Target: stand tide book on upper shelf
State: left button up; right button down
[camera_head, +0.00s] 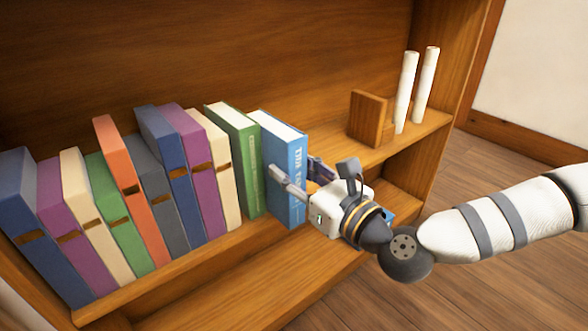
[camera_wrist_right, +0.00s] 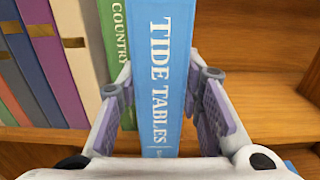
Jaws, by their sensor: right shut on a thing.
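The tide book (camera_head: 283,170) is light blue with white lettering and stands upright on the upper shelf (camera_head: 230,252), at the right end of the row of books. Its spine reads "TIDE TABLES" in the right wrist view (camera_wrist_right: 161,75). My right gripper (camera_head: 300,183) is shut on the tide book, with one finger on each side of its lower spine. The book's bottom edge is near the shelf's front, and I cannot tell for sure whether it rests on the board. A green book (camera_head: 236,150) stands close to its left. My left gripper is not in view.
Several books, including a cream one (camera_head: 215,170), fill the shelf to the left, some leaning. A wooden block (camera_head: 367,118) and two white rolls (camera_head: 405,90) stand at the right end. Bare shelf lies between tide book and block. A lower shelf (camera_head: 300,275) is below.

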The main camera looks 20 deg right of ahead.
jog(key=c, duration=1.2)
grip_release()
jog(key=shift+r, duration=0.15)
jog(key=shift+o, duration=0.7)
jog(key=shift+f, duration=0.2)
jog(key=p+v, duration=0.4)
jog(key=v, duration=1.5)
jog(key=shift+r, duration=0.15)
